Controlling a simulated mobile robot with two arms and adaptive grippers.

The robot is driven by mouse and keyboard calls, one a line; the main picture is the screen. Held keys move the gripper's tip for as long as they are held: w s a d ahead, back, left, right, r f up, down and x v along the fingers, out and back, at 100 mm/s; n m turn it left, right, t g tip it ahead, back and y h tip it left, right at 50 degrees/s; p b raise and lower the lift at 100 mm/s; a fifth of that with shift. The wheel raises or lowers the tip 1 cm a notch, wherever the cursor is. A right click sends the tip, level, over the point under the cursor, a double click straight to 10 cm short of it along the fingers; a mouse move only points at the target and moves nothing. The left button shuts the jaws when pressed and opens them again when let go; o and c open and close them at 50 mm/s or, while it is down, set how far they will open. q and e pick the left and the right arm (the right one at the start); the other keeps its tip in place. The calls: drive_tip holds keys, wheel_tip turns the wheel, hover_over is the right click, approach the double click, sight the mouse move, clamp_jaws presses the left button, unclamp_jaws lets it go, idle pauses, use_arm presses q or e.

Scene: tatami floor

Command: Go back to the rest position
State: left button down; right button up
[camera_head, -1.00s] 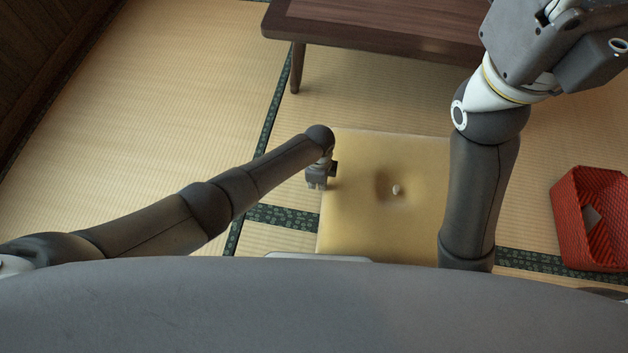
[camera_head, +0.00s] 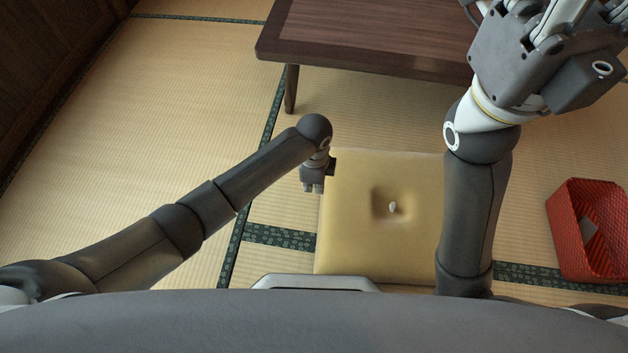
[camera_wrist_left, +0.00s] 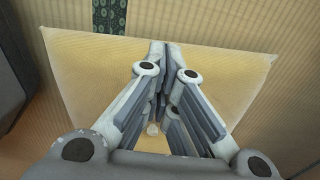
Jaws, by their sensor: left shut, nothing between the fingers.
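My left arm comes in from the left in the head view. Its gripper (camera_head: 313,188) hangs pointing down beside the left edge of the yellow cushion (camera_head: 350,245). In the left wrist view its fingers (camera_wrist_left: 165,50) are shut, tips together with nothing between them, and the cushion (camera_wrist_left: 80,75) lies behind them. My right arm rises on the right of the head view, over the cushion's right side. Its gripper (camera_head: 545,35) is at the upper right, cut by the picture's edge, and its fingertips do not show clearly.
A dark wooden low table (camera_head: 370,40) stands at the back, partly hidden by my right gripper. A red woven basket (camera_head: 590,240) with something grey inside stands on the tatami at the right. The tatami floor (camera_head: 150,120) at the left is clear.

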use_arm(q)
drive_tip(key=shift+r, duration=0.8)
